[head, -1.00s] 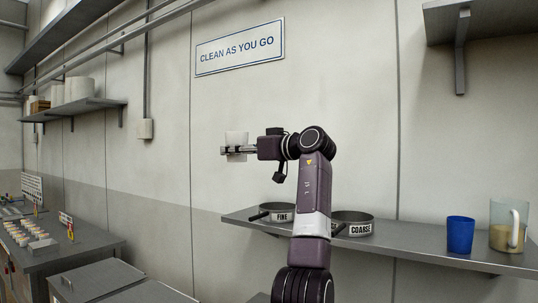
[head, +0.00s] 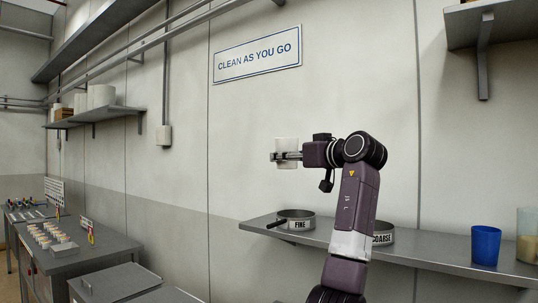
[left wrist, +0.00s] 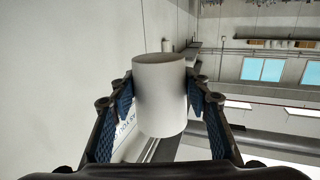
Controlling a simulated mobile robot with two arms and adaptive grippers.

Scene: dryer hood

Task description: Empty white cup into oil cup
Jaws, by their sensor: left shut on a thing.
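The white cup (head: 287,145) is held upright in the air in front of the wall, below the sign. My left gripper (head: 284,157) is shut around its sides. In the left wrist view the white cup (left wrist: 161,95) sits between the blue-padded fingers of the left gripper (left wrist: 163,100). The inside of the cup cannot be seen. I cannot tell which thing is the oil cup. My right gripper is not in view.
A wall shelf (head: 440,261) holds the FINE pan (head: 299,222), the COARSE pan (head: 383,238), a blue cup (head: 485,246) and a clear jug (head: 527,235) with beige contents. At left, a grey table (head: 70,262) carries several small cups (head: 42,232).

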